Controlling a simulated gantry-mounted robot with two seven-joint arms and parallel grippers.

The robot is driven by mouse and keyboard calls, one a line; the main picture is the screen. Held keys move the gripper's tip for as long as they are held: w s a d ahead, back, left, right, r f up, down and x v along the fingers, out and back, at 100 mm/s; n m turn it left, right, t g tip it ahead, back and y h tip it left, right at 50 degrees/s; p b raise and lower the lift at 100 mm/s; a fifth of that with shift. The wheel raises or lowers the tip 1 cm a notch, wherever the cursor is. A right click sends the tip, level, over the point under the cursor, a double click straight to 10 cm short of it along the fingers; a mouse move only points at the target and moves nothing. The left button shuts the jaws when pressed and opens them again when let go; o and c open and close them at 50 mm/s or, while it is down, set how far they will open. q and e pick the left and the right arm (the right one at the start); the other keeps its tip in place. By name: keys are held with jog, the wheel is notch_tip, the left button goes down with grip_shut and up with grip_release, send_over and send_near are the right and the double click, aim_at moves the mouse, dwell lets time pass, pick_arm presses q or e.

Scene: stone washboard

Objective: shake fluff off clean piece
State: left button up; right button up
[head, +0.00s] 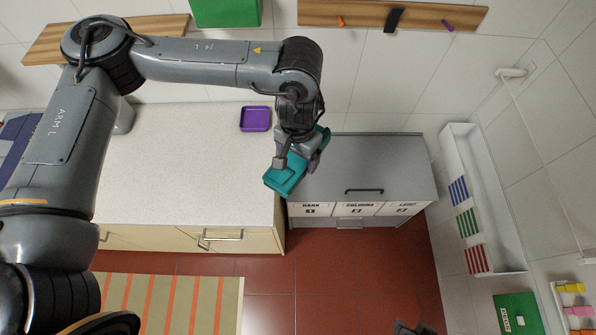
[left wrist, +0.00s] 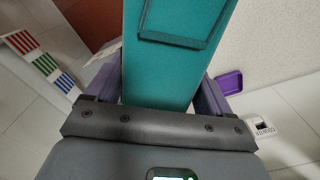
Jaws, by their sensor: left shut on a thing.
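A flat teal piece (head: 286,178) hangs tilted from my left gripper (head: 299,157), above the gap between the pale counter and the grey-topped unit. In the left wrist view the teal piece (left wrist: 172,85) runs between the two purple fingers of the left gripper (left wrist: 165,92), which are shut on it. A raised rectangular outline shows on its face. No fluff can be made out on it at this size. A dark part at the bottom edge of the head view may be my right gripper (head: 415,328); its fingers cannot be made out.
A purple tray (head: 255,119) sits on the pale counter (head: 180,165). The grey-topped unit (head: 365,165) has labelled drawers, including one for colours. A white wall trough (head: 483,190) with striped patches stands at right. Red floor and a striped mat (head: 170,303) lie in front.

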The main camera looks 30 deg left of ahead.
pick_arm(q)
notch_tip(320, 180, down, 9)
jog(key=shift+r, duration=0.2)
